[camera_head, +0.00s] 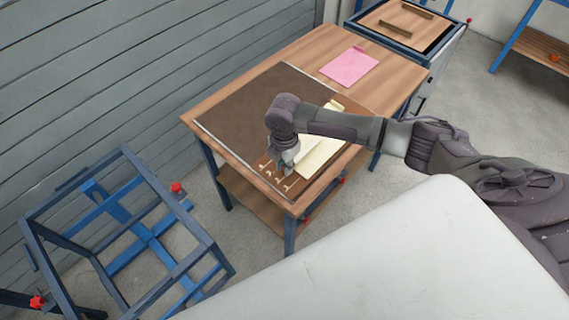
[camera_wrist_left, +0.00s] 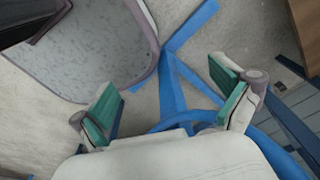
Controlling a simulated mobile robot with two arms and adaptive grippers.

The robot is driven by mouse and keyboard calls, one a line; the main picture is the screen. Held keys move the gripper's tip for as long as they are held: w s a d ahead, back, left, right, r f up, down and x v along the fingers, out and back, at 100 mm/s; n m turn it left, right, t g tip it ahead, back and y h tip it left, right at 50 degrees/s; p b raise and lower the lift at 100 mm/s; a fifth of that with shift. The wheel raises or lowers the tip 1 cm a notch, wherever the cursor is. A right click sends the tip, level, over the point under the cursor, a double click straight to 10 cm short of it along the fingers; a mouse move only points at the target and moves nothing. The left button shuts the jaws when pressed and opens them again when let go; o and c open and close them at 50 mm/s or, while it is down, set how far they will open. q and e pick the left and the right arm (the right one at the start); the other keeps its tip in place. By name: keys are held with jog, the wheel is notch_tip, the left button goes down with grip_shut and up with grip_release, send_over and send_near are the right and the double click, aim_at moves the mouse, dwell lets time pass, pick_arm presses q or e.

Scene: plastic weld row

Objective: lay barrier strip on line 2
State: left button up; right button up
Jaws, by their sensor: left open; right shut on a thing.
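My right gripper (camera_head: 284,164) points down low over the near end of a dark brown board (camera_head: 248,103) on the wooden table. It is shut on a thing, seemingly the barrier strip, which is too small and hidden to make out. Several short pale line marks (camera_head: 268,175) lie on the board beside and below the fingertips. Their numbers cannot be read. A cream sheet (camera_head: 318,154) lies partly under my right arm on the board. My left gripper (camera_wrist_left: 166,94) is open and empty above the floor in the left wrist view.
A pink sheet (camera_head: 349,66) lies at the table's far end. A cart with a wooden tray (camera_head: 396,24) stands behind it. An empty blue frame (camera_head: 128,230) with red knobs stands at the left, before the grey wall. A white surface fills the lower right foreground.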

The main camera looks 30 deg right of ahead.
jog(key=shift+f, duration=0.15)
dwell(0.4)
jog(key=shift+f, duration=0.45)
dwell(0.6)
jog(key=shift+f+p, duration=0.3)
dwell(0.6)
jog(key=shift+p, duration=0.3)
jog(key=shift+f, duration=0.55)
dwell(1.1)
jog(key=o, duration=0.9)
jog(key=shift+c, duration=0.2)
